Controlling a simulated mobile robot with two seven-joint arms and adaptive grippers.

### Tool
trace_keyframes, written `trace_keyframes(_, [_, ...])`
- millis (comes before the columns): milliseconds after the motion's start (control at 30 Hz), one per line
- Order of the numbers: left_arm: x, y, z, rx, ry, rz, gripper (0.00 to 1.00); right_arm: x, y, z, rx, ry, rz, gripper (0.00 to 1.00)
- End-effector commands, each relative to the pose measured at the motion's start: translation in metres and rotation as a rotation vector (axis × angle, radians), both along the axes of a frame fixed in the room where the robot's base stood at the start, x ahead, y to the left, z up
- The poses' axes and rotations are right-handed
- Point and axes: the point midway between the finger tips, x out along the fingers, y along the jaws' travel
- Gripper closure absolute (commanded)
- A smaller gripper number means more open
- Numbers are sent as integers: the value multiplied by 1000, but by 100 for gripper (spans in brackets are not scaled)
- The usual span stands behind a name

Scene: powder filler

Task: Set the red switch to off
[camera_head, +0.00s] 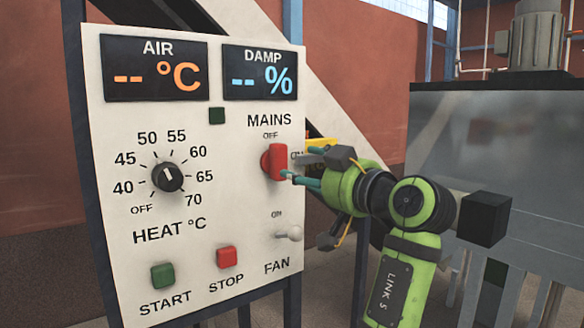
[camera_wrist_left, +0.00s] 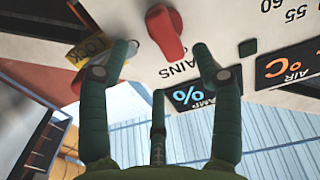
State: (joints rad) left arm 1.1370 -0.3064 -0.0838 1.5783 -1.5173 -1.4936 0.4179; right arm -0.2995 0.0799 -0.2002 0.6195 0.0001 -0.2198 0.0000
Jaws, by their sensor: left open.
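The red switch (camera_head: 277,161) is a rotary handle under MAINS on the white panel (camera_head: 236,196). Its handle stands upright, in line with the OFF label above it. The ON label is to its right, partly hidden by a finger. My left gripper (camera_head: 298,163) is open at the switch's right side, with one fingertip close to the handle's lower end; contact is unclear. In the left wrist view, the red switch (camera_wrist_left: 166,32) shows upside down, beyond the gap between my spread fingers (camera_wrist_left: 165,52). My right gripper is out of view.
The heat dial (camera_head: 168,177), the fan toggle (camera_head: 290,234), the green start button (camera_head: 163,276) and the red stop button (camera_head: 227,257) share the panel. A grey metal tank (camera_head: 480,130) stands at right.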

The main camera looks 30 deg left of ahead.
Motion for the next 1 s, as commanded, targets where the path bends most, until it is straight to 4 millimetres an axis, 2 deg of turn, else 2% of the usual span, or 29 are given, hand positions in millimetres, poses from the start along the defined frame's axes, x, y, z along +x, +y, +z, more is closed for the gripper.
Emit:
trace_keyframes(100, [-8, -20, -1, -1, 0, -2, 35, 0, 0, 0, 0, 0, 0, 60])
trace_keyframes(300, [-15, -36, -1, -2, 1, 0, 35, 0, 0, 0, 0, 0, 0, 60])
trace_keyframes(800, [-16, -37, 0, -1, 0, 1, 35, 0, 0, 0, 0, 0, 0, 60])
trace_keyframes(933, [-5, -38, -11, 16, 37, -19, 35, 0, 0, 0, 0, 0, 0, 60])
trace_keyframes(1000, [14, -41, -30, 45, 97, -57, 35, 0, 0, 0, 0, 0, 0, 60])
